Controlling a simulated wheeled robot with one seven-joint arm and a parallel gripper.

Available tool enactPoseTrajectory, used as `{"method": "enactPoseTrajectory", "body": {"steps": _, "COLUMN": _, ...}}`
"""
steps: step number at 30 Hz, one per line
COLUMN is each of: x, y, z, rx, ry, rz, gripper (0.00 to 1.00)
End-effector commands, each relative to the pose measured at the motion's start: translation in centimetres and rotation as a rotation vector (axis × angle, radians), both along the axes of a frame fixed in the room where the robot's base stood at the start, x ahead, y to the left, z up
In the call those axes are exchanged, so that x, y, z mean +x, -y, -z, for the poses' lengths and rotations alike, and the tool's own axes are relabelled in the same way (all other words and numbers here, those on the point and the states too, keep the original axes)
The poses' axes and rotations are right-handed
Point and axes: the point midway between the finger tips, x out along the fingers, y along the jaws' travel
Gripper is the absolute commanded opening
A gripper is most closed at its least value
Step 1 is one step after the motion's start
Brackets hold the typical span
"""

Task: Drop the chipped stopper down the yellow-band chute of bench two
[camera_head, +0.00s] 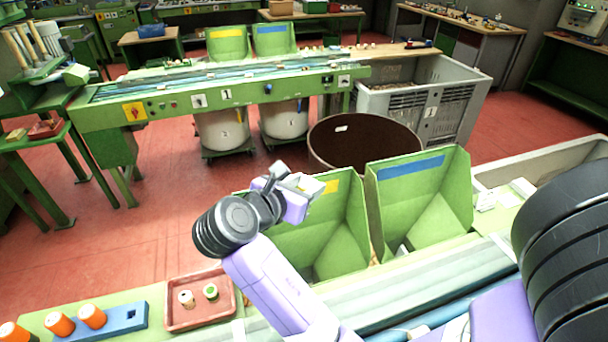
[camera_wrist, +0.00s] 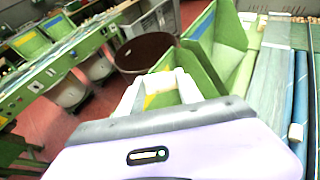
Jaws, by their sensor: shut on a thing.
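My gripper (camera_head: 303,187) is above the near bench, in front of the yellow-band chute (camera_head: 335,222), and overlaps its upper left part in the picture. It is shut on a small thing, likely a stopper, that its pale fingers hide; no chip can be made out. In the wrist view my gripper (camera_wrist: 158,88) has the chute's yellow band (camera_wrist: 158,99) showing between its fingers. The blue-band chute (camera_head: 420,205) stands just right of the yellow-band one. No number shows on this near bench; the far bench (camera_head: 226,95) bears a 1.
A red tray (camera_head: 178,321) holds two stoppers, one with a green top (camera_head: 210,291). A blue block (camera_head: 125,318) with orange-topped pieces stands left of it. A large brown round bin (camera_head: 365,143) stands behind the chutes. The far bench has its own yellow (camera_head: 228,42) and blue chutes (camera_head: 273,40).

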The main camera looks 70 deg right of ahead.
Motion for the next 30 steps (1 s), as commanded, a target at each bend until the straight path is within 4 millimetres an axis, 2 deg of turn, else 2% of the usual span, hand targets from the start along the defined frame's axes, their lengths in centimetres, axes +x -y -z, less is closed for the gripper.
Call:
{"method": "enactPoseTrajectory", "body": {"steps": 3, "x": 0.0, "y": 0.0, "z": 1.7, "rx": 0.0, "ry": 0.0, "rz": -0.001, "gripper": 0.05}}
{"method": "enactPoseTrajectory", "body": {"steps": 6, "x": 0.0, "y": 0.0, "z": 2.3, "rx": 0.0, "ry": 0.001, "rz": -0.001, "gripper": 0.05}}
{"method": "enactPoseTrajectory", "body": {"steps": 18, "x": 0.0, "y": 0.0, "z": 2.5, "rx": 0.0, "ry": 0.0, "rz": -0.001, "gripper": 0.05}}
{"method": "enactPoseTrajectory", "body": {"steps": 19, "x": 0.0, "y": 0.0, "z": 2.5, "rx": 0.0, "ry": 0.0, "rz": -0.001, "gripper": 0.44}}
{"method": "enactPoseTrajectory", "body": {"steps": 22, "x": 0.0, "y": 0.0, "z": 2.5, "rx": 0.0, "ry": 0.0, "rz": -0.001, "gripper": 0.64}}
{"method": "enactPoseTrajectory", "body": {"steps": 23, "x": 0.0, "y": 0.0, "z": 2.5, "rx": 0.0, "ry": 0.0, "rz": -0.001, "gripper": 0.68}}
{"method": "enactPoseTrajectory", "body": {"steps": 30, "x": 0.0, "y": 0.0, "z": 2.5, "rx": 0.0, "ry": 0.0, "rz": -0.001, "gripper": 0.68}}
